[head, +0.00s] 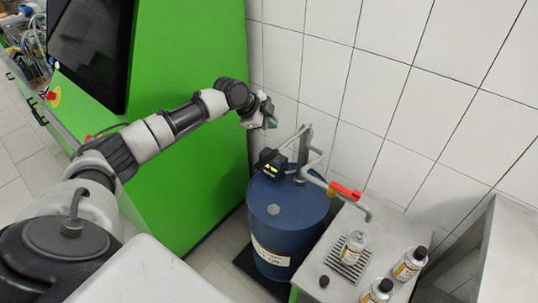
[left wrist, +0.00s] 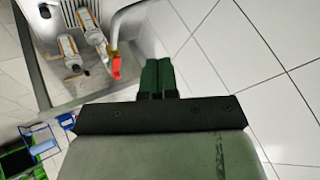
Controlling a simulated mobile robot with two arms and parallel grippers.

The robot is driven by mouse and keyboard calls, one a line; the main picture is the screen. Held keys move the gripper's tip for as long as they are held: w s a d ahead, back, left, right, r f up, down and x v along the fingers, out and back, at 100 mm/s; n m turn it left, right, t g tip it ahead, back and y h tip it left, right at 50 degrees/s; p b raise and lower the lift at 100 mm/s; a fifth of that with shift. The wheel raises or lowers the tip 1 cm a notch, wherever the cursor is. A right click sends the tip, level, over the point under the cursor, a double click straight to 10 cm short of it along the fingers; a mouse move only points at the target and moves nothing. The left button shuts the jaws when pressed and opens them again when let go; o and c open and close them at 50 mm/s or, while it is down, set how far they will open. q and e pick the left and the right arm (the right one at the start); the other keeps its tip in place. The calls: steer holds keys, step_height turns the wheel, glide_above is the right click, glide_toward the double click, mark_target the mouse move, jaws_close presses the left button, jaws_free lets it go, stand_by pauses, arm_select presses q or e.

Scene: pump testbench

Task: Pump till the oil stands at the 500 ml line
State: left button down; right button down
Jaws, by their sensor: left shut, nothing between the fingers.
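A blue oil drum (head: 285,222) stands by the tiled wall with a grey hand pump (head: 304,148) on top. A black box with a lit yellow display (head: 271,163) sits at the pump. A pipe with a red valve handle (head: 344,190) runs right and ends in a downward spout. A clear bottle with a label (head: 353,247) stands on a drain grate near the spout; its oil level is too small to read. My left gripper (head: 271,121) is shut and empty, above and left of the pump, apart from it. Its green fingers (left wrist: 157,77) show in the left wrist view. My right gripper is out of view.
The grey side table (head: 325,262) also holds two dark-capped bottles, one at the right (head: 410,263) and one at the front (head: 377,291), and a loose black cap (head: 324,281). A green cabinet with a dark screen (head: 92,45) stands behind my left arm.

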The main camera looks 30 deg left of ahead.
arm_select(q)
steer(key=shift+w+f, duration=0.1)
steer(key=b, duration=0.6)
glide_above(268, 157)
steer(key=f, duration=0.7)
steer(key=shift+w+f, duration=0.2)
steer(key=shift+w, duration=0.05)
steer(key=shift+f, duration=0.65)
steer(key=shift+s+f, duration=0.1)
stand_by(0.7)
steer(key=shift+f+b, duration=0.3)
steer(key=shift+b, duration=0.05)
